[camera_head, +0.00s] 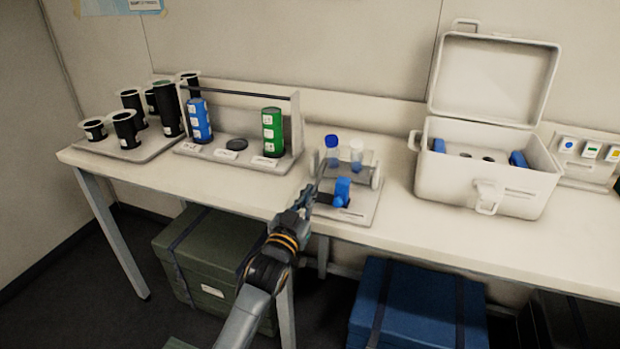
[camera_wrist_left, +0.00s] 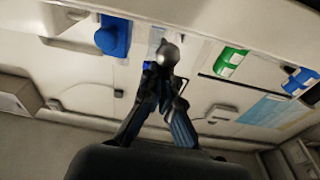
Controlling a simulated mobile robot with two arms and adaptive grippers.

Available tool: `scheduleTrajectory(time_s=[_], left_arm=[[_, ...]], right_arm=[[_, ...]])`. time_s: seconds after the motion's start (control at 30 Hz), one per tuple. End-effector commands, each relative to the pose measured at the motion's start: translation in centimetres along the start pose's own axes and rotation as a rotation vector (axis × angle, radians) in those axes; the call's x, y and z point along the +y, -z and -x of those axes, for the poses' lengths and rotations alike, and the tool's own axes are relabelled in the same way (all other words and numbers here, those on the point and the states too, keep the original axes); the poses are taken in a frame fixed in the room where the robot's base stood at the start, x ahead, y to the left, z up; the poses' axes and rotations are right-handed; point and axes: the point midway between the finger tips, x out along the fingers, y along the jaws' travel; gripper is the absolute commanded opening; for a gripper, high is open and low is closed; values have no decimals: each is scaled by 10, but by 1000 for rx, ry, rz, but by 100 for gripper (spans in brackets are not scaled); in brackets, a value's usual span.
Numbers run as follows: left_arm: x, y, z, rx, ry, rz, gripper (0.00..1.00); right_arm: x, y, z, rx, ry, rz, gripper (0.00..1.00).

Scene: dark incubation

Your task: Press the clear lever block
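The lever block (camera_head: 358,212) is a pale base plate with a label, near the table's front edge in the head view. A blue lever piece (camera_head: 342,190) stands on it, in front of a see-through panel; a blue piece also shows in the left wrist view (camera_wrist_left: 113,37). A blue-capped vial (camera_head: 331,146) and a paler vial (camera_head: 356,153) stand at its back. My left gripper (camera_head: 318,178) is at the block's left side, beside the blue piece; contact cannot be told. In the left wrist view its fingers (camera_wrist_left: 162,72) come together, apparently empty. My right gripper is not in view.
A rack with a blue cylinder (camera_head: 199,120) and a green cylinder (camera_head: 272,132) stands left of the block. Black containers (camera_head: 127,129) stand farther left. An open white case (camera_head: 468,185) stands to the right. Green (camera_head: 208,255) and blue (camera_head: 418,305) boxes sit under the table.

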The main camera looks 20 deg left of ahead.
Motion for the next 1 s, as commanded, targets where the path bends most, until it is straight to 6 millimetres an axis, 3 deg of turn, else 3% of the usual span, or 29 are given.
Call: scheduleTrajectory(time_s=[0.03, 0.27, 0.53, 0.57, 0.7, 1.0], left_arm=[[0, -9, 2, -21, 0, 1, 0], [-1, -4, -1, -25, 0, 0, 0], [-8, 45, -18, -7, 0, -1, 0], [-6, 31, -4, -11, 0, -1, 0], [-6, 29, 31, -7, 0, 0, 0], [-6, 30, 76, -1, 0, 0, 0]], right_arm=[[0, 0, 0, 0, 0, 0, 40], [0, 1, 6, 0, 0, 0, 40], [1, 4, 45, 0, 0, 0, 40], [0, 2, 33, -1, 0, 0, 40], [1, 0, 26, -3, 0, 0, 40], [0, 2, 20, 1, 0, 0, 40]])
